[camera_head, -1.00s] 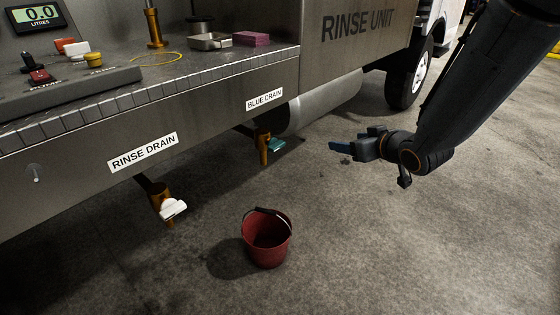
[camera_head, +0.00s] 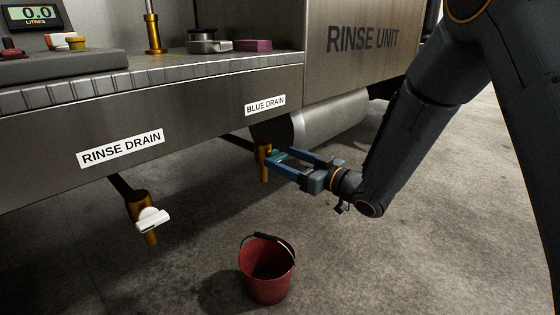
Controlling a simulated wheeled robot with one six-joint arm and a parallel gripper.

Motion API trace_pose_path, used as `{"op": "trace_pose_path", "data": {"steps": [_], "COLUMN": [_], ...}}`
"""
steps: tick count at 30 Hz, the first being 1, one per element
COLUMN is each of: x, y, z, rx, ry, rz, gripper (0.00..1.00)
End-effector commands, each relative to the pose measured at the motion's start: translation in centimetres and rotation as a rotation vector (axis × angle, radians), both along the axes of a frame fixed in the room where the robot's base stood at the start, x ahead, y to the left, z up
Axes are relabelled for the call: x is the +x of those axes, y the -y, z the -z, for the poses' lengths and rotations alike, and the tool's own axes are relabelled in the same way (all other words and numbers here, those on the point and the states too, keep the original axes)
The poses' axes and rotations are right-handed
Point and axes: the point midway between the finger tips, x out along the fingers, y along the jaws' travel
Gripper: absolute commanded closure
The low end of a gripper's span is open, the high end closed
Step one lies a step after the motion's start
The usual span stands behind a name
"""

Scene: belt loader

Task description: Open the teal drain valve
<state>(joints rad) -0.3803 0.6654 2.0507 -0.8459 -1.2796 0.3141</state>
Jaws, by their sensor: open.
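The teal drain valve handle (camera_head: 283,155) sits on a brass valve body (camera_head: 264,165) under the BLUE DRAIN label (camera_head: 265,105). It is partly hidden by my gripper. My gripper (camera_head: 278,162) is open, with its two blue fingers reaching left to the handle, one at its upper side and one at its lower side. Whether the fingers touch the handle cannot be told.
A white-handled valve (camera_head: 150,217) hangs under the RINSE DRAIN label (camera_head: 121,149) at the left. A red bucket (camera_head: 267,270) stands on the concrete floor below. The steel counter (camera_head: 200,105) edge is above the valves. A litre display (camera_head: 34,14) reads 0.0.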

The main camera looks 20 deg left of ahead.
Motion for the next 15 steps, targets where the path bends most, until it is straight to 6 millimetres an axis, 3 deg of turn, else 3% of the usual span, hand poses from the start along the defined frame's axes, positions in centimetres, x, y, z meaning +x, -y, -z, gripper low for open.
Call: {"op": "trace_pose_path", "data": {"steps": [6, 15], "x": [0.9, 1.0], "y": [-2.0, -2.3], "z": [0.1, 0.0], "rx": [0.0, -0.001], "ry": [0.001, 0.0], "rz": [0.0, 0.001], "gripper": [0.34, 0.34]}}
